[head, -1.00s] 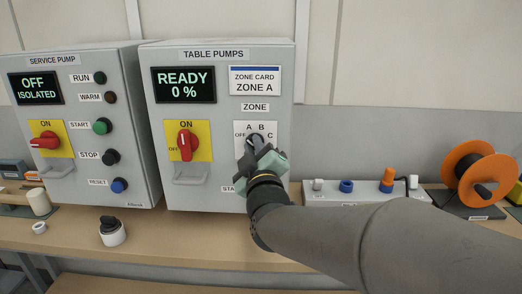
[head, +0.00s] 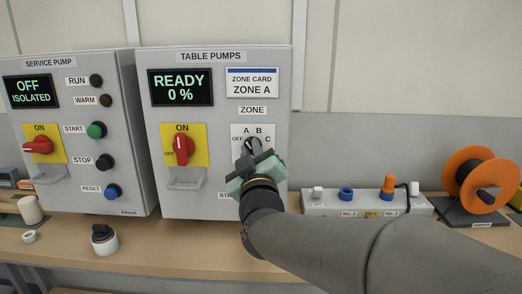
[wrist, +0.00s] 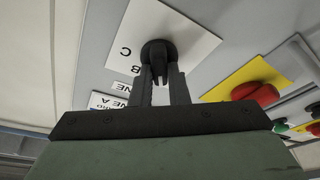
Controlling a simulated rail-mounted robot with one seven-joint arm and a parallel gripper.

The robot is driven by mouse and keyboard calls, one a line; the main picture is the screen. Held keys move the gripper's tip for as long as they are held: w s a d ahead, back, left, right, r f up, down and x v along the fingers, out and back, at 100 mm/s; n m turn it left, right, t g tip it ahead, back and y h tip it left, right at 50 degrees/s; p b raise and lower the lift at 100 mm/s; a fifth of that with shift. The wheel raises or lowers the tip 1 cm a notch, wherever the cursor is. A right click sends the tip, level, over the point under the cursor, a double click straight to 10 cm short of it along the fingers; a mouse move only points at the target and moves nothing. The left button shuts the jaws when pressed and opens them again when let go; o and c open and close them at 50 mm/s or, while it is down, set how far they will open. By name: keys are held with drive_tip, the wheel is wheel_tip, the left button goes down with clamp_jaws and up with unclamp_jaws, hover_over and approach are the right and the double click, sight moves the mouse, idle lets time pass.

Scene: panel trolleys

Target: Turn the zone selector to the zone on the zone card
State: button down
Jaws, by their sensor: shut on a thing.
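The zone selector (head: 250,144) is a dark knob on a white plate marked OFF, A, B and C, on the front of the table pumps cabinet. The zone card (head: 252,83) above it reads ZONE A. My gripper (head: 252,151) is shut on the selector knob, from the front. In the wrist view, both fingers (wrist: 163,84) reach the dark knob (wrist: 158,52), with the letters B and C beside it. My gripper hides the lower part of the knob and plate, and I cannot tell exactly which mark the knob points to.
The table pumps display (head: 180,87) reads READY 0 %. Left of my gripper is a red switch (head: 181,149) above a grey handle (head: 187,181). The service pump cabinet (head: 66,75) stands further left. A grey socket box (head: 330,203) and an orange reel (head: 467,171) are right.

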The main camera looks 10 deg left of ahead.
drive_tip(key=shift+w+d+m+h+b, duration=0.25)
drive_tip(key=shift+m+h+b, duration=0.15)
drive_tip(key=shift+m+b, duration=0.2)
drive_tip(key=m+t+b, duration=0.1)
drive_tip(key=m+b, duration=0.1)
drive_tip(key=shift+r+m+h, duration=0.1)
drive_tip(key=shift+m+h, duration=0.3)
drive_tip(key=shift+r, duration=0.1)
